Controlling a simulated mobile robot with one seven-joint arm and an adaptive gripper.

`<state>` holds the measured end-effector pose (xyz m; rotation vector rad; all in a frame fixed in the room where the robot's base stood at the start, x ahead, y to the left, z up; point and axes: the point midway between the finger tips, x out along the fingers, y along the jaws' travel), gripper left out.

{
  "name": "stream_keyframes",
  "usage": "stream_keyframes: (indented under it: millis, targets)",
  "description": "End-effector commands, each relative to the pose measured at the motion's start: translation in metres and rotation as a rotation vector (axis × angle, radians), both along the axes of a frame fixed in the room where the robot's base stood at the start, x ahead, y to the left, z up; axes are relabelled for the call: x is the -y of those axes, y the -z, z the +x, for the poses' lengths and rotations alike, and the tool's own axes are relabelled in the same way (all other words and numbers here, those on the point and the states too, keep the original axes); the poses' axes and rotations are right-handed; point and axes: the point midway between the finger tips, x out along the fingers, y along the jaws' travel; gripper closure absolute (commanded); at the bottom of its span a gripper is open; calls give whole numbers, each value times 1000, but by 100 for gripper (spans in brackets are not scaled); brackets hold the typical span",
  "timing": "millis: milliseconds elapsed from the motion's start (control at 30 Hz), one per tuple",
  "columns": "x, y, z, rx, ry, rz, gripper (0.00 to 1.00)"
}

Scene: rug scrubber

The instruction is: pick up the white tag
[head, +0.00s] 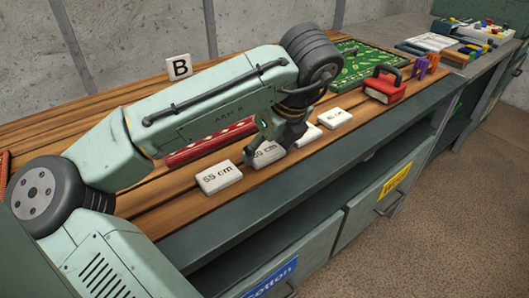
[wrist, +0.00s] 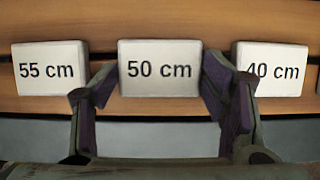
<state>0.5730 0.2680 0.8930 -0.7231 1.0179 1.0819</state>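Several white tags lie in a row along the front of the wooden bench top. The tag marked "50 cm" (wrist: 158,58) is in the middle of the wrist view and shows partly covered in the head view (head: 266,157). My gripper (wrist: 158,82) is open, one finger near each lower side of this tag; I cannot tell whether they touch it. The "55 cm" tag (wrist: 48,68) is to the left, also in the head view (head: 219,177). The "40 cm" tag (wrist: 272,70) is to the right, mostly hidden behind my gripper (head: 272,142) in the head view.
Another white tag (head: 334,118) lies further right, beside a red block with a dark handle (head: 384,90). A red item (head: 205,145) lies behind the tags, and a green patterned board (head: 360,62) behind right.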

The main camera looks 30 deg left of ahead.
Motion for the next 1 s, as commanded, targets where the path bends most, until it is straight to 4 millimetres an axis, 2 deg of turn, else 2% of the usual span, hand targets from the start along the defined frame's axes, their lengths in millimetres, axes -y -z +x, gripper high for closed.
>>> stream_keyframes:
  millis: [233, 467, 567, 1000]
  targets:
    - [0, 0, 0, 0, 0, 0, 52]
    - [0, -1, 0, 0, 0, 0, 53]
    - [0, -7, 1, 2, 0, 0, 53]
    - [-1, -88, 0, 1, -3, 3, 53]
